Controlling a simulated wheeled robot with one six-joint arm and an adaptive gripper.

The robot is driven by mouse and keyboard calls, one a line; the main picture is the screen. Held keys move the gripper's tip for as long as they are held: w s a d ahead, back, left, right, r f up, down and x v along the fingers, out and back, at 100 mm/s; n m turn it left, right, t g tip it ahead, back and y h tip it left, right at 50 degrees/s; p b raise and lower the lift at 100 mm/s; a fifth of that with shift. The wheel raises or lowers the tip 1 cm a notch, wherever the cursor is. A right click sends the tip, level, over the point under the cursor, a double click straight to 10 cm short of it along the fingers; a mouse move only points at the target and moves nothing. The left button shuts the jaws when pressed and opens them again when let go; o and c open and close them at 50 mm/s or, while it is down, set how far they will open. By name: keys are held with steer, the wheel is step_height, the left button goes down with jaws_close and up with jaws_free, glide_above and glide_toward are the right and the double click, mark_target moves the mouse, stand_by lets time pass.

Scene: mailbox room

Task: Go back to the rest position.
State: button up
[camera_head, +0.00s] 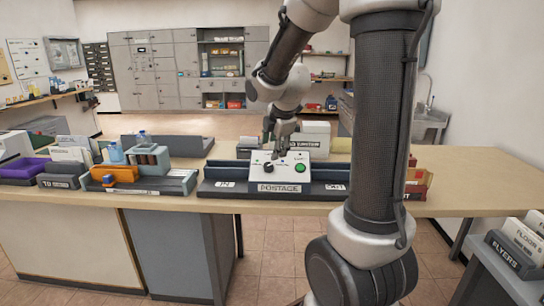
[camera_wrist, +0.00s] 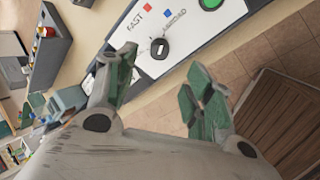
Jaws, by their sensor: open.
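My gripper (camera_head: 281,150) is over the white postage machine (camera_head: 262,172) on the long counter in the head view. In the wrist view my gripper (camera_wrist: 165,90) has its two green-padded fingers spread apart with nothing between them. The machine's panel (camera_wrist: 185,25) lies beyond the fingertips, with a dark knob (camera_wrist: 159,48), red and blue squares marked FAST and ABROAD, and part of a green button (camera_wrist: 211,3). The green button also shows in the head view (camera_head: 300,168). I cannot tell whether a fingertip touches the panel.
On the counter (camera_head: 470,172) to the left stand an orange tool (camera_head: 118,174), bottles and sorting trays. A red box (camera_head: 417,184) is right of the machine, partly behind my arm. The counter's right end is clear.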

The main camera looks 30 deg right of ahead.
steer(key=shift+v, duration=0.95)
steer(key=s+a+r+m, duration=0.1)
steer(key=s+a+m, duration=0.2)
steer(key=s+m, duration=0.5)
steer(key=s+a+r+m+g+y, duration=0.1)
steer(key=s+a+r+m, duration=0.1)
steer(key=s+m, duration=0.7)
steer(key=s+a, duration=0.1)
steer(key=s, duration=0.7)
steer(key=shift+a+m+g, duration=0.2)
steer(key=shift+m+g, duration=0.1)
